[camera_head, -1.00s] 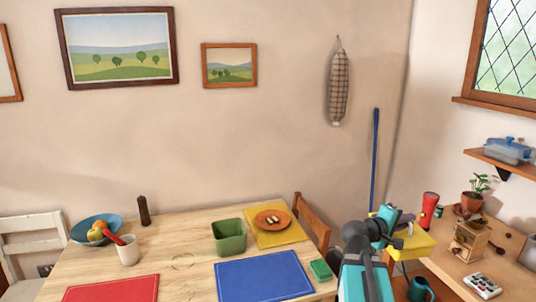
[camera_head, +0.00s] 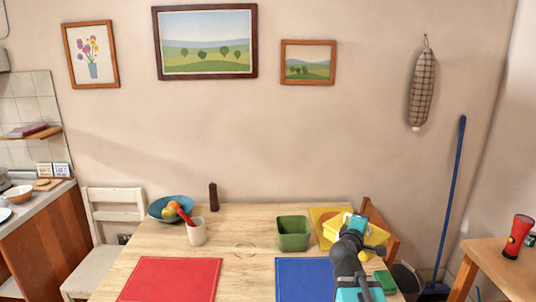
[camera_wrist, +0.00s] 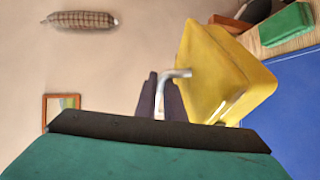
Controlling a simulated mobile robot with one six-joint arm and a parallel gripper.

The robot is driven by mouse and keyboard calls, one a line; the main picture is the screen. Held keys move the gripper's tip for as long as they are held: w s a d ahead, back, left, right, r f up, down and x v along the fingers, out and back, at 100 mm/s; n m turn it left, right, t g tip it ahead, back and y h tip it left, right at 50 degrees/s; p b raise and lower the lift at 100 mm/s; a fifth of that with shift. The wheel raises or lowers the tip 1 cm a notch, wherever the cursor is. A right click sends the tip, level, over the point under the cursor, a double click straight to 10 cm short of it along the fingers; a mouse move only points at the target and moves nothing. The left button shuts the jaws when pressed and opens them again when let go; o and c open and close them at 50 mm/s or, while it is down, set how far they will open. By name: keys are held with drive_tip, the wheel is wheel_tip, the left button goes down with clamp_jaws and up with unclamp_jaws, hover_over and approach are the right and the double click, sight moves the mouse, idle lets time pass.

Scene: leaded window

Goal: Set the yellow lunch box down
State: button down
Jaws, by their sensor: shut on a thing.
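The yellow lunch box (camera_head: 335,238) is held by my gripper (camera_head: 365,222) near the right end of the wooden table (camera_head: 215,228). In the wrist view the box (camera_wrist: 228,70) looks tilted. Its grey metal handle (camera_wrist: 178,74) lies between the dark fingers of my gripper (camera_wrist: 160,98), which are shut on it.
A green bin (camera_head: 293,236) stands left of the lunch box. Blue (camera_head: 300,280) and red (camera_head: 170,279) placemats lie bare at the front. A small green box (camera_head: 386,281) and a chair are at the right. Bare wood shows in the middle.

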drive_tip(key=w+a+r+n+t+y, duration=0.1)
drive_tip(key=a+r+n+y, duration=0.1)
drive_tip(key=a, duration=0.5)
drive_tip(key=w+a+r+n+t+y, duration=0.1)
drive_tip(key=w+a+r+n+y, duration=0.1)
drive_tip(key=a+y, duration=0.4)
drive_tip(key=shift+a+r+n+t, duration=0.3)
drive_tip(key=shift+a+r+n, duration=0.5)
drive_tip(key=shift+a+n, duration=0.35)
drive_tip(key=shift+w, duration=0.1)
drive_tip(key=shift+d, duration=0.1)
drive_tip(key=shift+d, duration=3.45)
drive_tip(key=shift+a, duration=0.1)
